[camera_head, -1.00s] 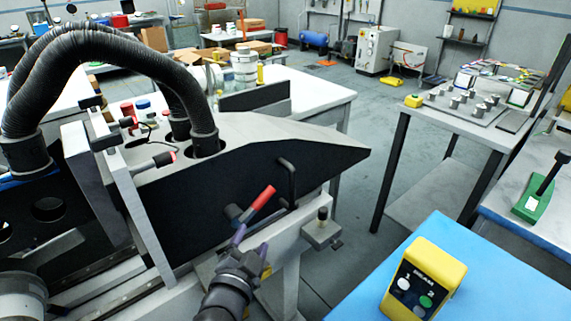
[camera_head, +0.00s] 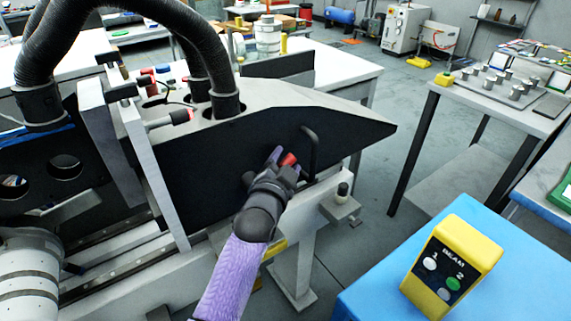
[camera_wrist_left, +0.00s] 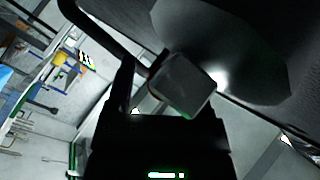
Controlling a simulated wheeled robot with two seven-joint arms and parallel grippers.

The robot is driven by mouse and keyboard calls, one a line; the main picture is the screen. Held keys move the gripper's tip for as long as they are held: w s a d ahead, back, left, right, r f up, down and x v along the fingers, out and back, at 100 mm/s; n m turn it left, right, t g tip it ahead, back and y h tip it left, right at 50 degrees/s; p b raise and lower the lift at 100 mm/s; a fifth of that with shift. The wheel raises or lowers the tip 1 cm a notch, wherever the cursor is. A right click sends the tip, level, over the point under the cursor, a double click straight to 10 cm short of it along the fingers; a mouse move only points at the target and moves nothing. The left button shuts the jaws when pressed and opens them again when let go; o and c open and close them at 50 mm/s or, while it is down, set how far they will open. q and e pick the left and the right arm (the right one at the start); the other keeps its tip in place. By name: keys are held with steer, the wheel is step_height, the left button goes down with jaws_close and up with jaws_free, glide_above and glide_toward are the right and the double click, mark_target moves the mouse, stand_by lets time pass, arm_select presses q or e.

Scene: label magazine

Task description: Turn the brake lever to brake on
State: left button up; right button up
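The brake lever with its red grip (camera_head: 289,159) is on the black side panel of the grey machine. Only part of the red grip shows; my gripper hides the rest of the lever and its pivot. My left gripper (camera_head: 283,162) is at the lever, its purple-tipped fingers spread to either side of the red grip. I cannot tell whether they touch it. In the left wrist view a pale grey block (camera_wrist_left: 185,85) lies close in front of the gripper, beside a dark finger. My right gripper is out of view.
A black bar handle (camera_head: 311,150) stands just right of the lever. A small grey bracket with a black knob (camera_head: 342,195) is below it. A yellow BEAM button box (camera_head: 450,265) sits on the blue table (camera_head: 375,290). Open floor lies between machine and tables.

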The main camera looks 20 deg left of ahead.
arm_select(q)
jaws_close()
stand_by(1.2)
